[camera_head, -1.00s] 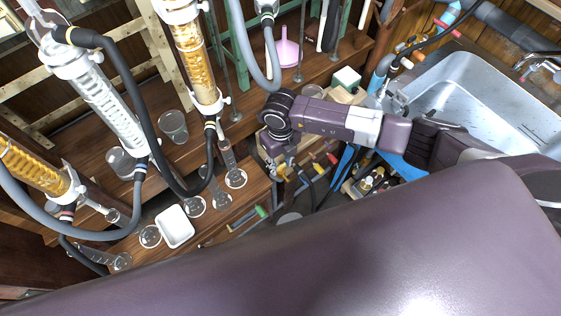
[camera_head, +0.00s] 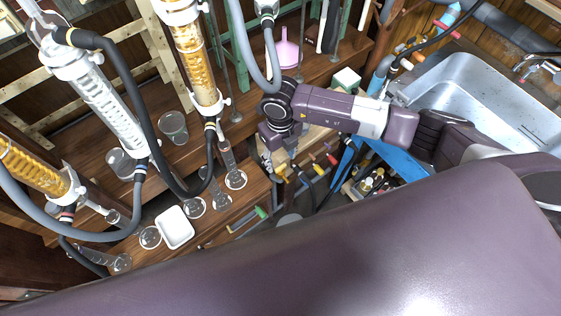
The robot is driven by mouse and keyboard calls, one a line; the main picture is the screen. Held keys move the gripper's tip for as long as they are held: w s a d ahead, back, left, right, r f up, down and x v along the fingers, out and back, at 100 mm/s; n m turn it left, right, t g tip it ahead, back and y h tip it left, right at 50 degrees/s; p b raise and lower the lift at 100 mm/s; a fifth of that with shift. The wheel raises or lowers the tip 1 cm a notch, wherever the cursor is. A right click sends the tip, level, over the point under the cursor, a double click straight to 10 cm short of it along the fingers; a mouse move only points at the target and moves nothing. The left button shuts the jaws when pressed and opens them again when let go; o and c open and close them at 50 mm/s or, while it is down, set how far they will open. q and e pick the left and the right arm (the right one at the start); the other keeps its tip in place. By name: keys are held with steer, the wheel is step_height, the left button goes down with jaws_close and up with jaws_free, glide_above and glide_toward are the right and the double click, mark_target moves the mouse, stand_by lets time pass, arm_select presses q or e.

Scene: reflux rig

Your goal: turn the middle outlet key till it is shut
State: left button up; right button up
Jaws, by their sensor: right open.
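My right arm comes in from the right, and its wrist is over the bench. The right gripper (camera_head: 272,163) points down, open, beside a row of small coloured outlet keys. The fingertips are small and partly hidden by the wrist, and I see no contact with a key. My left gripper is not in view.
Glass columns with amber filling (camera_head: 192,60) and a coiled condenser (camera_head: 103,98) stand at the left, with looping grey and black hoses. A white tray (camera_head: 174,228) and small flasks lie below. A metal sink (camera_head: 480,95) is at the right.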

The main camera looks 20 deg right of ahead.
mark_target(281, 167)
step_height(281, 167, up, 8)
stand_by(0.8)
